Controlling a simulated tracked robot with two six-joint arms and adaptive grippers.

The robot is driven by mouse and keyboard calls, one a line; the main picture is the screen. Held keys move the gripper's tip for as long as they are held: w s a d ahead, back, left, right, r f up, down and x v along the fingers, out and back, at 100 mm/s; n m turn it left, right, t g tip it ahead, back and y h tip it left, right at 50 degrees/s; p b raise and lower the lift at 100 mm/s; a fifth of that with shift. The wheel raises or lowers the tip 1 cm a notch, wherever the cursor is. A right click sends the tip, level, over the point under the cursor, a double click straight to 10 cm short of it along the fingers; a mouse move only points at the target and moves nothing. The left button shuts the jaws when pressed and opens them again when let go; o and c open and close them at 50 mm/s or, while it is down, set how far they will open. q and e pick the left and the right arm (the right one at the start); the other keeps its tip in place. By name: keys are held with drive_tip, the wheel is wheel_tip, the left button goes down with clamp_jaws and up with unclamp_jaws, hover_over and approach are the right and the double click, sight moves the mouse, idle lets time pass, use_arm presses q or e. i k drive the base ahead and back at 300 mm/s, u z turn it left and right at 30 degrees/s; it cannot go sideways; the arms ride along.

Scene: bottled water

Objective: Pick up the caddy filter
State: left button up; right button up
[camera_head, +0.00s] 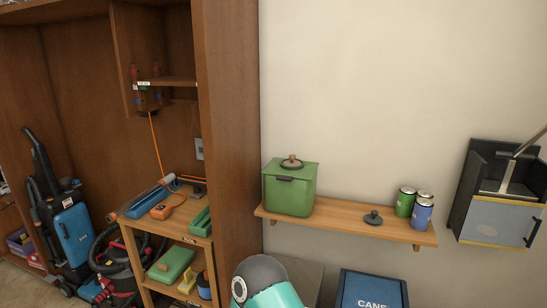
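A green box-shaped caddy (289,193) with a dark front handle stands on the left end of the wooden wall shelf. A small round brownish piece with a knob (291,162) sits on its lid. A similar dark round piece with a raised middle (373,218) lies on the shelf to the right of the caddy, apart from it. No label shows which of these round pieces is the caddy filter. Neither of my grippers is in view.
Green and blue cans (422,214) stand at the right of the wall shelf (345,224). A black-and-grey wall box (495,212) hangs farther right. A blue CANS bin (372,290) is below. The wooden cabinet side (230,130) rises left of the caddy.

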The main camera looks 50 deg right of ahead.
sight(292, 162)
drive_tip(key=u, duration=0.05)
drive_tip(key=i, duration=1.75)
drive_tip(key=z, duration=1.85)
drive_tip(key=k, duration=0.75)
drive_tip(key=u, duration=0.05)
drive_tip(key=i, duration=0.75)
drive_tip(key=u, duration=0.1)
